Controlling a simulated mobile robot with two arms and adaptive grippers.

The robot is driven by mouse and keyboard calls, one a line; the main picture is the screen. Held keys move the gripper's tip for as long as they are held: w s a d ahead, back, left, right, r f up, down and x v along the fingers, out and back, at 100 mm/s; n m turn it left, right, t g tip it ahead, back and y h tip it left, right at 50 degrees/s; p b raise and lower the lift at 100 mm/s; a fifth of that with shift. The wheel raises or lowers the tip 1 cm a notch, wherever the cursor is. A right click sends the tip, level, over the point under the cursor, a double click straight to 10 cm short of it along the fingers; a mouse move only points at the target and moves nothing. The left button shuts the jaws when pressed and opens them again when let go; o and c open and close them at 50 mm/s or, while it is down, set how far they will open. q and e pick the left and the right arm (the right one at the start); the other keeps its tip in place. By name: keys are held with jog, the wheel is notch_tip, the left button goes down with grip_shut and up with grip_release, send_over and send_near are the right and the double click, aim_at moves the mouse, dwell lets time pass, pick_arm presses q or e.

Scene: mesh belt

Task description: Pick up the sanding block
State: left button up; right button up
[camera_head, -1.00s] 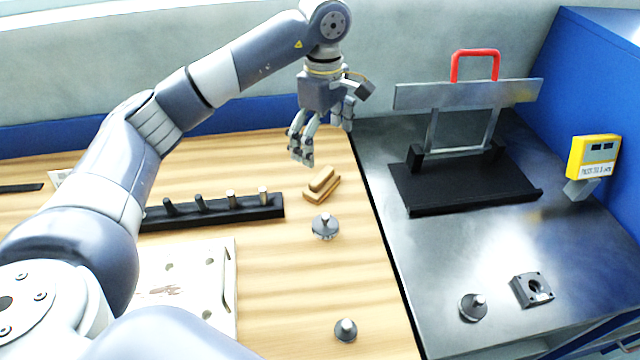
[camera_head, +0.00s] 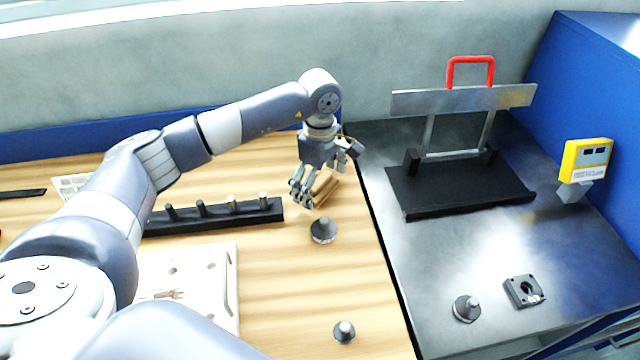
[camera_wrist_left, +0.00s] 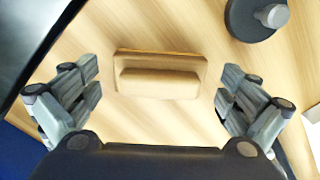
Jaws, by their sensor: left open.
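The sanding block (camera_wrist_left: 160,83) is a tan wooden block with a raised grip on a flat base. In the left wrist view it lies on the wooden table between the spread fingers of my open left gripper (camera_wrist_left: 160,97), with a gap on each side. In the head view the sanding block (camera_head: 325,187) is partly hidden behind the fingers of my left gripper (camera_head: 320,185), which points down over it. I cannot tell the exact height of the fingertips. My right gripper is not in view.
A grey round knob piece (camera_head: 323,231) stands just in front of the block; another (camera_head: 344,331) is nearer. A black rack with pegs (camera_head: 215,215) lies to the left, beside a white plate (camera_head: 190,285). A black press with a red handle (camera_head: 470,72) stands right.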

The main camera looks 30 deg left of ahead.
aim_at(320, 180)
pick_arm(q)
jog(key=c, duration=1.2)
jog(key=shift+c, duration=0.2)
jog(key=shift+r, duration=0.1)
jog(key=shift+r, duration=0.3)
notch_tip(320, 180, up, 8)
jog(key=shift+f+b, duration=0.1)
jog(key=shift+b, duration=1.05)
jog(key=shift+r, duration=0.7)
